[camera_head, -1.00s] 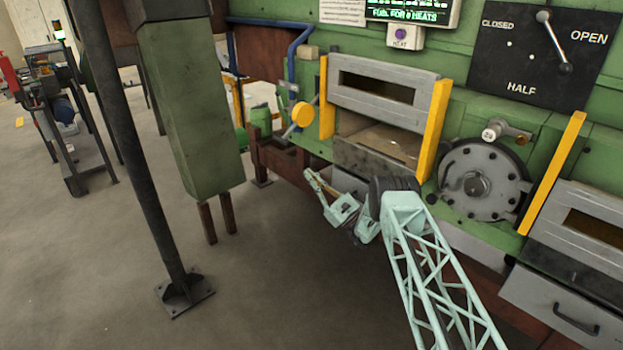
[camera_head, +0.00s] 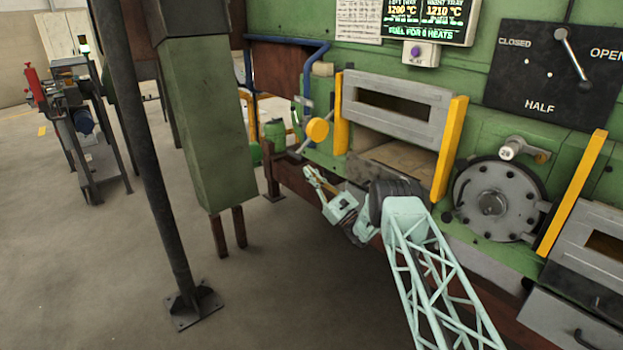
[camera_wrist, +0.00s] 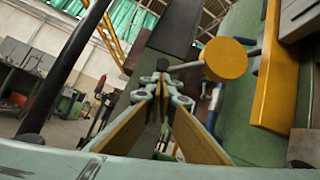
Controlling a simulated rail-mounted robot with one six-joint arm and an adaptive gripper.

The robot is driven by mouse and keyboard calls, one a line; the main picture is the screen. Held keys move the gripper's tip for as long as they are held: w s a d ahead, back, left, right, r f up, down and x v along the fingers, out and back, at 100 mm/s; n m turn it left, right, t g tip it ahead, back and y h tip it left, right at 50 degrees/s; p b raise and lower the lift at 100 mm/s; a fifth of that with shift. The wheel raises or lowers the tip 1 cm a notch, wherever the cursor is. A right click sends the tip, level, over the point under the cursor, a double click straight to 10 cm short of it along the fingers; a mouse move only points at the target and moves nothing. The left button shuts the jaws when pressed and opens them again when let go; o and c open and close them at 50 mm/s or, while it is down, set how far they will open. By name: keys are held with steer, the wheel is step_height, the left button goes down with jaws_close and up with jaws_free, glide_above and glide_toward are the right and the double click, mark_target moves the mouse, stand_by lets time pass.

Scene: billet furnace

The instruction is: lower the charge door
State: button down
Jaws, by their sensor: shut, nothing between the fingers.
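The charge door (camera_head: 440,122) is a grey slotted panel between two yellow guides. It stands raised, with the furnace opening (camera_head: 392,158) showing beneath it. A yellow round knob (camera_head: 317,129) on a lever sticks out left of the door; it shows large in the wrist view (camera_wrist: 226,60). My gripper (camera_head: 312,174) is below the knob and left of the opening, apart from the door. In the wrist view my gripper (camera_wrist: 162,78) has its tan finger pads meeting at the tips, with nothing between them. The knob is just right of and beyond the fingertips.
A round grey flanged cover (camera_head: 494,203) is right of the door. A dark post (camera_head: 150,170) and a green column (camera_head: 205,120) stand at the left.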

steer(key=shift+a+r, duration=0.15)
steer(key=shift+r, duration=0.55)
steer(key=shift+r, duration=0.1)
